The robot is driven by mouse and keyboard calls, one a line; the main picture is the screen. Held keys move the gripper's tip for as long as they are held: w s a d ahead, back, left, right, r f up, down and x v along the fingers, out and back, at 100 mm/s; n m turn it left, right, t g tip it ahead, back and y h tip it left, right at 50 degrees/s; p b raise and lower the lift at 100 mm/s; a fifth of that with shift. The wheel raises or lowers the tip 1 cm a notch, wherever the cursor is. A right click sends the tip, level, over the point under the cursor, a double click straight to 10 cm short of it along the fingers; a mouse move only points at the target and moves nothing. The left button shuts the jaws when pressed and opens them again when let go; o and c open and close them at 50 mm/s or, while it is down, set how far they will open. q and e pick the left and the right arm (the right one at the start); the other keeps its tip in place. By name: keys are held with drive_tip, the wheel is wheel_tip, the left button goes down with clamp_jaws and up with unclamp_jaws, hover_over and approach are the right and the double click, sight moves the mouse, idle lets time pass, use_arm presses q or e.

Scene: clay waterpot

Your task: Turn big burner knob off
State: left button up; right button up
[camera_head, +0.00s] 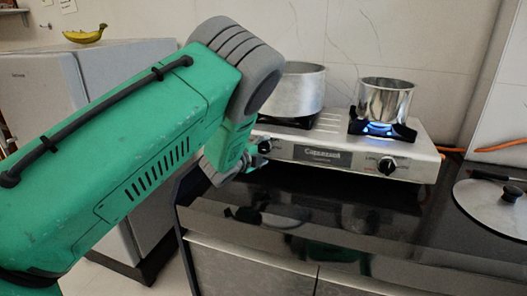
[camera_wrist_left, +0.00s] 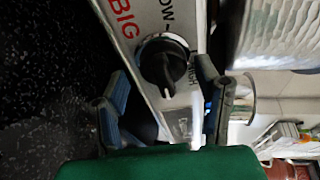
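The big burner knob (camera_wrist_left: 163,62) is black and sits on the stove's front panel beside the red word BIG in the left wrist view. Its pale pointer mark faces the bottom of that picture. In the head view the left knob (camera_head: 264,146) shows partly beside my arm. My left gripper (camera_wrist_left: 165,105) is open, with one finger on each side of the knob's lower part; I cannot tell if they touch it. In the head view the gripper (camera_head: 248,163) is partly hidden by my arm. My right gripper is not in view.
The silver two-burner stove (camera_head: 325,155) stands on a glossy black counter (camera_head: 330,212). A dull pot (camera_head: 297,88) is on the left burner. A shiny pot (camera_head: 385,100) stands over a blue flame on the right, above another knob (camera_head: 387,165). A lid (camera_head: 495,208) lies far right.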

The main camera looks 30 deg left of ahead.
use_arm(q)
drive_tip(key=shift+r, duration=0.1)
drive_tip(key=v, duration=1.2)
